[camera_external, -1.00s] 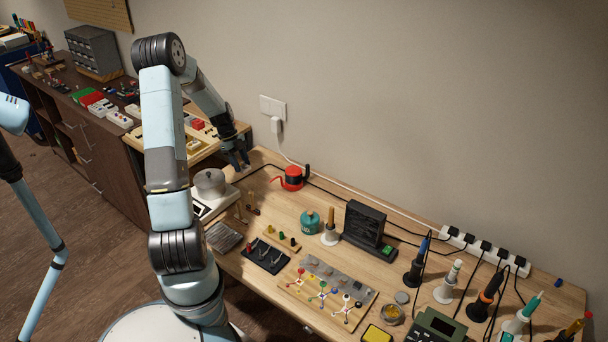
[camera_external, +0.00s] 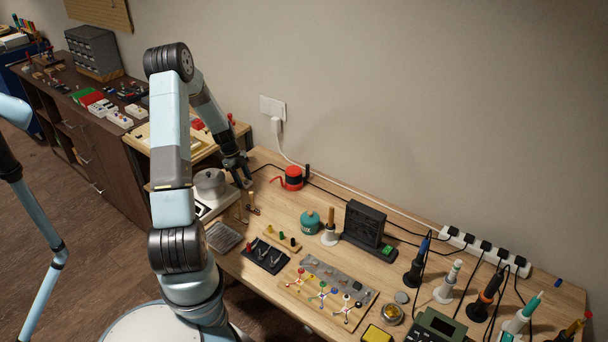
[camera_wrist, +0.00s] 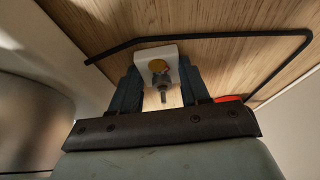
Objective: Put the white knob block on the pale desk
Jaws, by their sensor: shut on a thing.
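The white knob block (camera_wrist: 148,54) is between my two fingers in the wrist view, with a yellowish round spot and a grey metal shaft on it. My gripper (camera_wrist: 159,80) is shut on it. In the external view my gripper (camera_external: 243,179) points down over the back left part of the pale desk (camera_external: 285,208), and the block is too small and covered to make out. The wood grain of the desk shows behind the block in the wrist view. I cannot tell whether the block touches the desk.
A round grey pot (camera_external: 210,184) on a white base stands just left of my gripper. A red tape-like object (camera_external: 292,178) is to the right. A black cable (camera_wrist: 200,36) lies on the wood nearby. Soldering tools fill the desk's right end.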

